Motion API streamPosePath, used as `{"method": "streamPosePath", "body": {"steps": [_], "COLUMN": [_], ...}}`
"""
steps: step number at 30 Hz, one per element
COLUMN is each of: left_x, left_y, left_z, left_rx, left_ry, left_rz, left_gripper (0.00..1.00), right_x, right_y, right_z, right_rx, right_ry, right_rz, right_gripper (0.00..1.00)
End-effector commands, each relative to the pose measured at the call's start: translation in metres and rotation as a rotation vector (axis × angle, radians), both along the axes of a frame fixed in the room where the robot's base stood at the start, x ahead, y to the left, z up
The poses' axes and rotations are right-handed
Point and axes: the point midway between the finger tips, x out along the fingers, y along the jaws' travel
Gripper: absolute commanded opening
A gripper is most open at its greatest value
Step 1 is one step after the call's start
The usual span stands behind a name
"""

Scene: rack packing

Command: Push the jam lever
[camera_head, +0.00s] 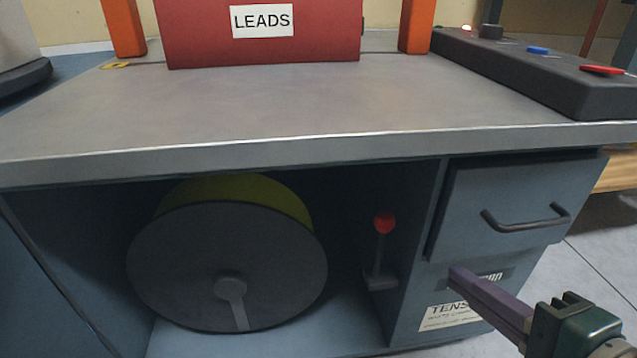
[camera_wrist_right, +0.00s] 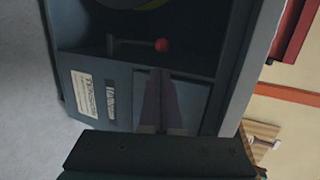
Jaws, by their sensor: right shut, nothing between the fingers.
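The jam lever is a thin grey rod with a red ball knob (camera_head: 384,222), mounted on the right inner wall of the open bay under the worktop. Its red knob also shows in the right wrist view (camera_wrist_right: 162,45), with the rod running left from it. My right gripper (camera_head: 458,276) is in front of the cabinet panel, to the right of and lower than the lever in the head view. Its purple fingers are shut and empty, apart from the lever. In the right wrist view the fingertips (camera_wrist_right: 160,72) point toward the cabinet, just below the knob. My left gripper is not in view.
A large dark reel (camera_head: 180,265) with a yellow rim fills the bay left of the lever. A drawer (camera_head: 485,190) with a bar handle (camera_head: 525,222) sits to the right. A red LEADS box (camera_head: 200,35) and a button console (camera_head: 560,75) stand on the worktop (camera_head: 270,105).

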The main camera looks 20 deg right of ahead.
Motion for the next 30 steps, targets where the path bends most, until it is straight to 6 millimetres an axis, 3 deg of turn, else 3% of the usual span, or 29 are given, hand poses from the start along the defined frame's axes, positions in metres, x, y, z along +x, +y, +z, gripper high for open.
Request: {"method": "streamPosePath", "body": {"steps": [7, 11, 24, 30], "left_x": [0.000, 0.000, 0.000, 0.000], "left_y": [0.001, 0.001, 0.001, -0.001], "left_z": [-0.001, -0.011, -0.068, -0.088], "left_rx": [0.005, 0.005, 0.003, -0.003], "left_ry": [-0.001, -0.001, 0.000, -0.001], "left_rz": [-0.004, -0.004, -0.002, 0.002], "left_gripper": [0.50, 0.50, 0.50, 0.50], "right_x": [0.002, 0.014, 0.098, 0.122], "right_y": [0.000, -0.001, -0.007, -0.009], "right_z": [-0.001, -0.008, -0.042, -0.050], "right_rx": [-0.001, 0.000, -0.002, -0.001], "right_ry": [0.000, -0.003, -0.004, -0.001], "right_rz": [0.000, 0.000, 0.000, 0.001], "right_gripper": [0.00, 0.00, 0.00, 0.00]}}
